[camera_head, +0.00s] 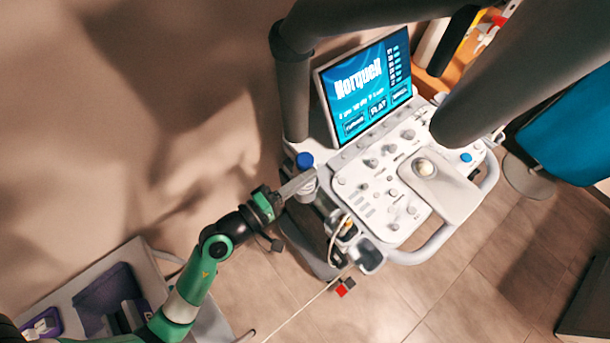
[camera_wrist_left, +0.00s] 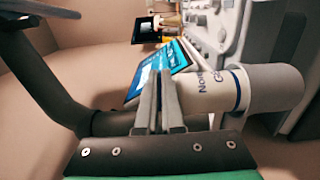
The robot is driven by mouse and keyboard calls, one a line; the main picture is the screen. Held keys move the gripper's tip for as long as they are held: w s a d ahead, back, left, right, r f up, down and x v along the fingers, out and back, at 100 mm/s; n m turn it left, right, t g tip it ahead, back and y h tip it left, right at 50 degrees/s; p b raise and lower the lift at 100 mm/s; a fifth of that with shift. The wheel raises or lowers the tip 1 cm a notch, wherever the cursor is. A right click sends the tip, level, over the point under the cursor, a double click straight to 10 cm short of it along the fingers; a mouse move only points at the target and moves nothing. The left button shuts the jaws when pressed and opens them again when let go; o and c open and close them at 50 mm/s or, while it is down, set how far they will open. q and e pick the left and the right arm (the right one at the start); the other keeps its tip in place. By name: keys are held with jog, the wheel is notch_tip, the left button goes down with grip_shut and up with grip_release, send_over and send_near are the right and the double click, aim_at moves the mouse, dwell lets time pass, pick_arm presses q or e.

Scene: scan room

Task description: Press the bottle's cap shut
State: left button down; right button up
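The bottle (camera_head: 307,178) is white with a blue cap (camera_head: 305,160). It stands at the left side of the white scan machine, below its screen. In the left wrist view the bottle (camera_wrist_left: 207,90) lies sideways in the picture with dark lettering on it. Its cap cannot be made out there, and the fingers cover that end. My left gripper (camera_head: 297,184) is in front of the bottle, just below the cap. In the left wrist view the gripper's fingers (camera_wrist_left: 158,100) are close together with nothing seen between them. Whether they touch the bottle is unclear. My right gripper is not in view.
The scan machine (camera_head: 357,205) has a control panel with knobs and a lit screen (camera_head: 368,85) close behind the bottle. Cables and a probe holder (camera_head: 370,257) sit below the bottle. A grey table (camera_head: 75,290) with purple trays is at the lower left.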

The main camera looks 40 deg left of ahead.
pick_arm(q)
jog(key=shift+f, duration=0.1)
dwell(0.4)
jog(key=c, duration=1)
grip_release()
jog(key=s, duration=0.3)
jog(key=s+a+b, duration=0.1)
jog(key=s, duration=0.3)
jog(key=s+a+b, duration=0.1)
jog(key=s, duration=0.3)
jog(key=shift+s, duration=0.2)
